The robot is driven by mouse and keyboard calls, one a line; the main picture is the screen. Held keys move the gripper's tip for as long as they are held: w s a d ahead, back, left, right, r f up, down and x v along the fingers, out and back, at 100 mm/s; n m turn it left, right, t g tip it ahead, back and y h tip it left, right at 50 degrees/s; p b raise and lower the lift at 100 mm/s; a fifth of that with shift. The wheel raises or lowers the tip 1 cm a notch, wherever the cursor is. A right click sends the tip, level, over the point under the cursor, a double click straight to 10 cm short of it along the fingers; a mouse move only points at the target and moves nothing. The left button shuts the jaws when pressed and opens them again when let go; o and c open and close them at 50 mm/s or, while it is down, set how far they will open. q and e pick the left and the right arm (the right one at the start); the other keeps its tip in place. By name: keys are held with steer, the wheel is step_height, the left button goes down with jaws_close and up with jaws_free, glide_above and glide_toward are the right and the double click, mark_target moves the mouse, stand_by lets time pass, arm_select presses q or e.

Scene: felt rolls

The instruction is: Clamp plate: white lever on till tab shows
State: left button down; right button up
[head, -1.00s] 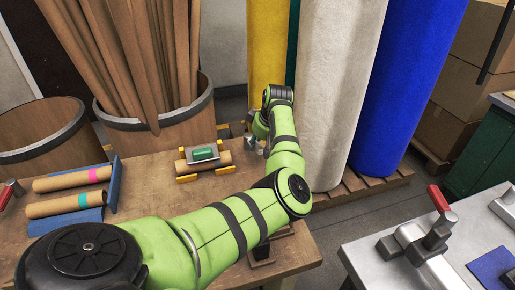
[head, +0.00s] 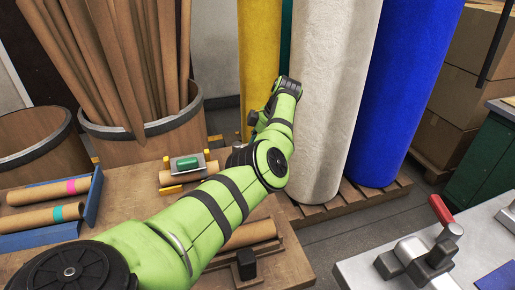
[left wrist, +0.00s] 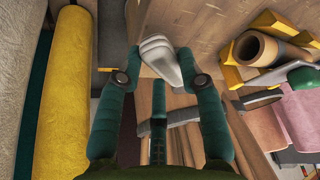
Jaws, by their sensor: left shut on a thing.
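The white lever (left wrist: 160,58) shows in the left wrist view as a pale rounded handle over the bench edge. My left gripper (left wrist: 163,66) is shut on it, one teal finger on each side. In the head view the lever and the fingers are hidden behind my green arm. A grey plate with a green grip (head: 187,164) sits over a cardboard roll (head: 172,178) between yellow blocks on the bench. The green grip also shows in the left wrist view (left wrist: 302,77). I cannot make out a tab. My right gripper is not in view.
Two taped cardboard rolls lie in a blue tray (head: 92,196) at the left. Another roll (head: 250,233) lies near the bench's front edge. Tall yellow (head: 252,60), white (head: 335,100) and blue (head: 400,90) felt rolls stand behind. A metal table (head: 360,270) is at the right.

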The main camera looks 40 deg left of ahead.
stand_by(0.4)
arm_select(q)
steer(key=c, duration=0.8)
jaws_free()
steer(key=v, duration=1.2)
steer(key=shift+a, duration=0.1)
